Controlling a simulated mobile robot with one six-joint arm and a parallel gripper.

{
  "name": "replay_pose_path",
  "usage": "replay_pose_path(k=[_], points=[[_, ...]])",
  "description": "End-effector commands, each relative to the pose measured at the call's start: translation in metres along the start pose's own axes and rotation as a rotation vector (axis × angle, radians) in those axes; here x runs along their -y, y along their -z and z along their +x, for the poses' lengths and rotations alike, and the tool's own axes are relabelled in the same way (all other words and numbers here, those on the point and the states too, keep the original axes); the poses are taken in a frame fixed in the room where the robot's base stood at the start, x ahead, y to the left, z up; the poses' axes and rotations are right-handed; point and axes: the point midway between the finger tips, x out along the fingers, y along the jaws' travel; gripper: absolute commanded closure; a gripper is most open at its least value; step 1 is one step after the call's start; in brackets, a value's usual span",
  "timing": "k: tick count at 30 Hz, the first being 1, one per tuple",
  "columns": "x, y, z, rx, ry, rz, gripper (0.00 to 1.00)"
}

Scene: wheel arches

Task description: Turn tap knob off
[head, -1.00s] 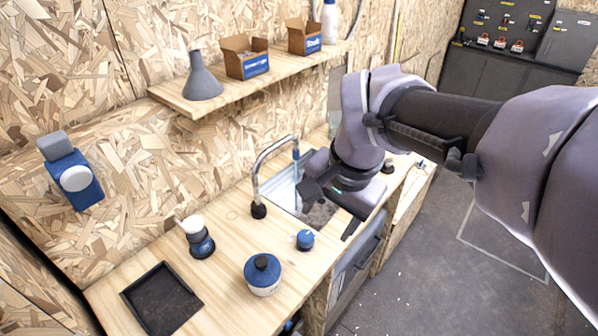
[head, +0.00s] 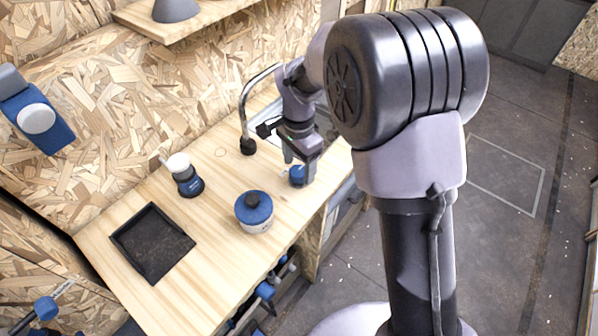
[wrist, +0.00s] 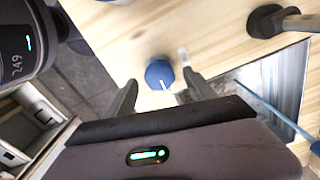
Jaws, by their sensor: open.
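The blue round tap knob (head: 298,176) sits on the wooden counter in front of the sink, partly hidden by my gripper in the head view. In the wrist view the knob (wrist: 158,72) shows its top with a white pointer line, and a pale mark lies on the counter beside it. My gripper (wrist: 160,88) is open, its dark fingers either side of the knob in that picture; contact cannot be told. The curved metal tap (head: 246,105) stands behind, its base (wrist: 266,20) at upper right in the wrist view.
A blue-lidded white pot (head: 254,212), a blue-and-white dispenser (head: 185,177) and a black tray (head: 150,245) stand on the counter left of the knob. The metal sink (wrist: 275,82) lies beside it. A wooden shelf (head: 200,30) hangs above. Open floor lies right.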

Motion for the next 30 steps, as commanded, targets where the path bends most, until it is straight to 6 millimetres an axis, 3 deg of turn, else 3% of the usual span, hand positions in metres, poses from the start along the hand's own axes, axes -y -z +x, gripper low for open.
replay_pose_path(k=[3, 11, 14, 21, 30], points=[[-0.0001, 0.0001, 0.0119, 0.000, 0.000, -0.001, 0.36], [0.0000, 0.0002, 0.0127, 0.000, 0.000, -0.001, 0.36], [0.0000, 0.0002, 0.0125, 0.000, 0.000, -0.001, 0.51], [0.0000, 0.0002, 0.0124, 0.000, 0.000, -0.001, 0.98], [0.0001, 0.0001, 0.0114, 0.000, 0.000, -0.046, 0.98]])
